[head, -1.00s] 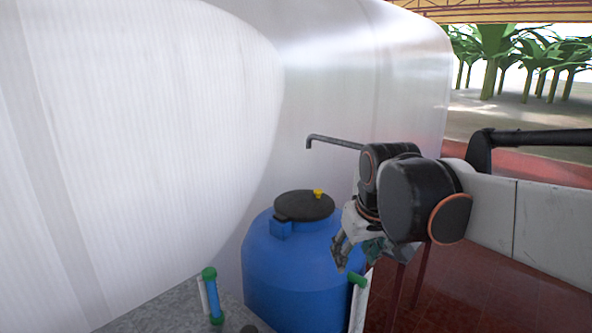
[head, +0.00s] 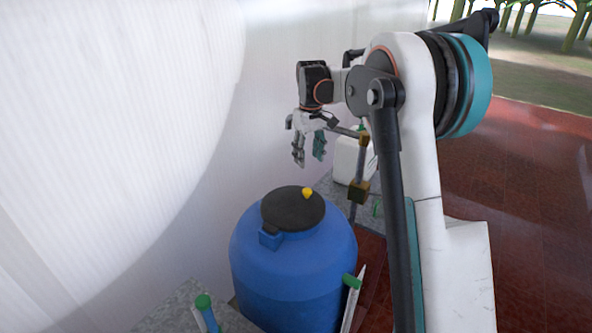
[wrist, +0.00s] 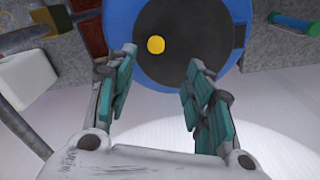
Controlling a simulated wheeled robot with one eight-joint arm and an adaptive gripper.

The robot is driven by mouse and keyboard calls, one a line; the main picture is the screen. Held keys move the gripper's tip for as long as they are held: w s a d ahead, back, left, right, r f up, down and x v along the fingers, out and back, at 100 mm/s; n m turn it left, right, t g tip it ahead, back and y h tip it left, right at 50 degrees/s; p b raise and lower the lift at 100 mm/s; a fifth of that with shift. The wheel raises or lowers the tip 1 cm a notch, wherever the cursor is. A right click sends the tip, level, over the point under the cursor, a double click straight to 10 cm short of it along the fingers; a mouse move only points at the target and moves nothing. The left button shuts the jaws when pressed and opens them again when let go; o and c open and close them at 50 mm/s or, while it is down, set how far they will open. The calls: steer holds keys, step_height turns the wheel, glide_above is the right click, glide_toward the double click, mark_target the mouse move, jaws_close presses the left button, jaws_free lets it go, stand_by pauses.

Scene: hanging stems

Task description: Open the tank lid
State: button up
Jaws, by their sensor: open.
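A blue tank (head: 292,260) stands on the floor beside the pale curved wall. Its round black lid (head: 290,210) lies on top, with a small yellow knob (head: 307,192) on it and a blue block at its near edge. My gripper (head: 309,160) hangs above the lid, apart from it, fingers pointing down, open and empty. In the wrist view the black lid (wrist: 195,45) and yellow knob (wrist: 156,44) lie beyond the fingertips (wrist: 161,60). The knob shows between the fingers, nearer the left one.
A pipe, brown fittings (head: 361,190) and a white container (head: 352,160) stand behind the tank on a grey slab. Green-capped pipes (head: 203,302) stand at the near left and at the tank's right. Red tiled floor (head: 530,200) is open at the right.

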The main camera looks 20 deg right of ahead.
mark_target(307, 190)
steer(key=f, duration=0.4)
steer(key=w+f, duration=0.1)
steer(key=f, duration=0.4)
steer(key=f+p, duration=0.1)
steer(key=f, duration=0.4)
steer(key=shift+w+d, duration=0.2)
steer(key=shift+r, duration=0.1)
jaws_close()
